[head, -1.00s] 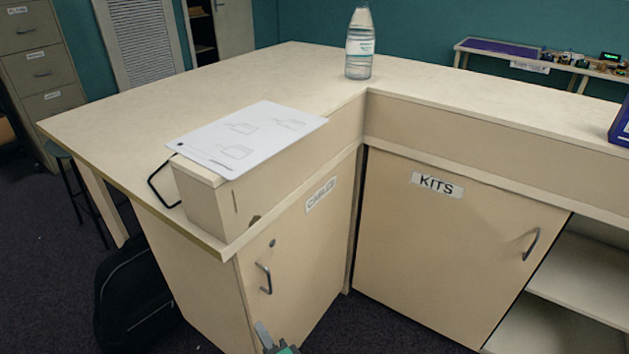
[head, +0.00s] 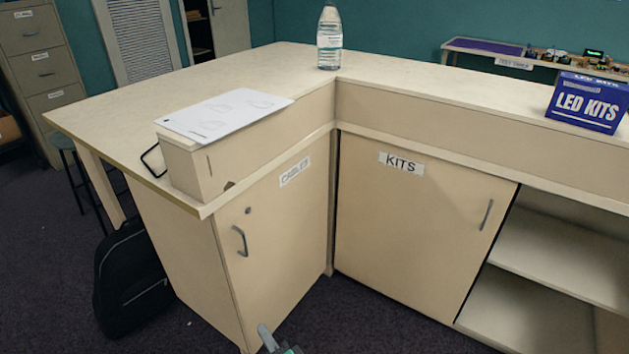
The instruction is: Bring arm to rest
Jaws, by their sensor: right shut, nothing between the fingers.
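My right gripper (head: 268,338) shows at the bottom edge of the head view, left of the middle. Only its tip end is in the picture. It is shut and empty, in front of the lower part of the cabinet door labelled CABLES (head: 272,240), apart from the door's handle (head: 240,241). The rest of the right arm is out of the picture. My left gripper is not in view.
An L-shaped counter (head: 240,72) carries a water bottle (head: 329,40), a white sheet (head: 224,114) and a blue LED KITS box (head: 585,102). The KITS door (head: 410,220) is closed beside open shelves (head: 550,255). A black backpack (head: 130,280) stands on the floor at left.

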